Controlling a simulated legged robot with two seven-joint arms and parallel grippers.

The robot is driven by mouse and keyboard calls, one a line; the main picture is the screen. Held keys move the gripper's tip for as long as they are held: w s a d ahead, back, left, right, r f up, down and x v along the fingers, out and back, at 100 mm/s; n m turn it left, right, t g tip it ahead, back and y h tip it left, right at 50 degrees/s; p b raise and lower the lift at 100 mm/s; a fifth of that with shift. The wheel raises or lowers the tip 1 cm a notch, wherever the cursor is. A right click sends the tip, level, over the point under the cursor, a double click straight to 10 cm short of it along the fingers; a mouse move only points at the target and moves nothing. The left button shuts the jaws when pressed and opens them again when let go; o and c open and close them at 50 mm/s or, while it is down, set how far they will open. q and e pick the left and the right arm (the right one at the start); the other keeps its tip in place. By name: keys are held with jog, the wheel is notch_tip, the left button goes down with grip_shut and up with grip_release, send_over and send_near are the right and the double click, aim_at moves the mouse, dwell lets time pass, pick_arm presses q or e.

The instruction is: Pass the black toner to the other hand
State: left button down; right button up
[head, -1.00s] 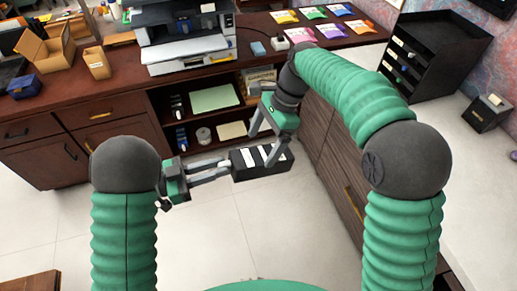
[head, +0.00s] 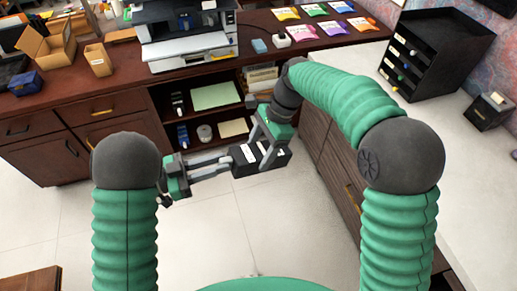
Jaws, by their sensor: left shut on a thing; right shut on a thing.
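The black toner (head: 243,168) is a dark block with white labels, held in the air in front of the desk. My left gripper (head: 228,167) reaches in from the left and is shut on its left end. My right gripper (head: 269,153) comes down from the upper right and is shut on its right part, its fingers across the block. Both grippers hold the toner at once. The fingers hide parts of the toner.
The brown desk (head: 110,110) stands behind, with a printer (head: 190,45) on it and open shelves below. Colored packets (head: 331,28) lie at the back right. A black tray rack (head: 430,55) stands on the white counter at right. Open floor lies below the toner.

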pick_arm(q)
jog(key=shift+s+d, duration=0.2)
jog(key=shift+d, duration=0.1)
pick_arm(e)
jog(key=shift+w+a+r, duration=0.15)
jog(key=shift+w, duration=0.05)
jog(key=c, duration=0.5)
pick_arm(q)
jog(key=c, duration=1.2)
grip_release()
jog(key=shift+o, duration=0.2)
jog(key=shift+a, duration=0.1)
pick_arm(e)
jog(key=shift+s, duration=0.1)
